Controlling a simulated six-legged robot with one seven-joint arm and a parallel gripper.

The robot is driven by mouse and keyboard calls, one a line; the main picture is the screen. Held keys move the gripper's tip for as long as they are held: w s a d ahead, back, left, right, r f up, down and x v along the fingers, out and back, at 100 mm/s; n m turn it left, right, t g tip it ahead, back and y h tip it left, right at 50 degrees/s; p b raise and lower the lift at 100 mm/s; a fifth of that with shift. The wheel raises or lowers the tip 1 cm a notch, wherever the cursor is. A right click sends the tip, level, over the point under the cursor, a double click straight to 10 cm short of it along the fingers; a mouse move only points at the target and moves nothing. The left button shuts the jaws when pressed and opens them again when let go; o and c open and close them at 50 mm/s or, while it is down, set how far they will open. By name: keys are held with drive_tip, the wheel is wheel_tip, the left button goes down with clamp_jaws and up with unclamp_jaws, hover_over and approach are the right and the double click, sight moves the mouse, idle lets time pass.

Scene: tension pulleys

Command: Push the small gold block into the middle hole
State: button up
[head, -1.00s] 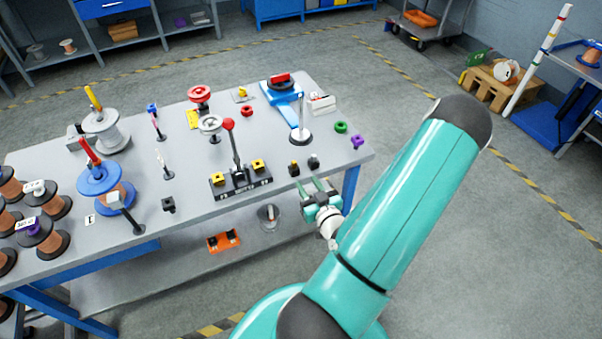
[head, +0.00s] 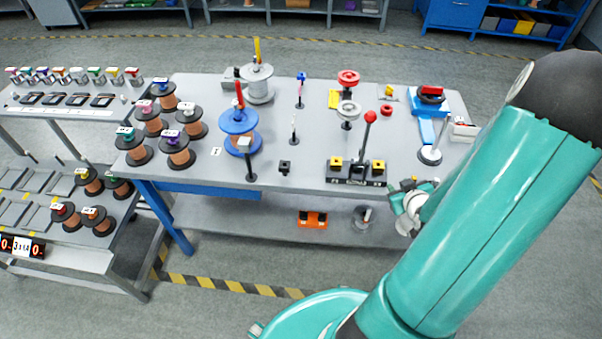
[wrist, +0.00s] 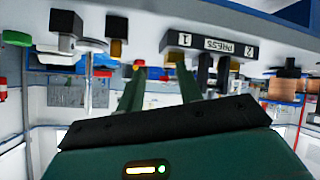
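A small block with a gold-brown part (wrist: 116,48) and a dark block (wrist: 67,22) show upside down in the wrist view, beyond and left of my fingers. In the head view they are tiny and partly masked by my gripper (head: 408,187) at the table's front right. My gripper (wrist: 158,88) is open, its two green fingers apart with nothing held between them. A black press stand (head: 355,181), marked PRESS, 1 and 2, is left of my gripper. It bears two yellow blocks (head: 335,162) (head: 378,166) and a red-knobbed lever (head: 370,117). I cannot make out a middle hole.
A blue fixture (head: 428,130) and a round-based post (head: 430,155) stand right of the press. An orange holder (head: 312,219) lies on the lower shelf.

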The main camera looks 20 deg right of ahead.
drive_tip(key=w+a+r+g, duration=0.2)
drive_tip(key=w+a+r, duration=0.1)
drive_tip(key=a+r, duration=0.55)
drive_tip(key=w+a+r+g, duration=0.1)
drive_tip(key=w+a+r, duration=0.2)
drive_tip(key=a+r, duration=0.55)
drive_tip(key=s+a+r+y, duration=0.2)
drive_tip(key=s+a+r, duration=0.3)
drive_tip(key=a, duration=0.2)
drive_tip(key=s+a+r+g+y, duration=0.1)
drive_tip(key=s+a+r+y, duration=0.1)
drive_tip(key=s+a+r, duration=0.3)
drive_tip(key=a, duration=0.3)
drive_tip(key=shift+a+n+g, duration=0.2)
drive_tip(key=shift+n+g, duration=0.1)
drive_tip(key=shift+o, duration=0.4)
drive_tip(key=shift+s+a+r, duration=0.2)
drive_tip(key=shift+s+a, duration=0.05)
drive_tip(key=shift+s, duration=0.1)
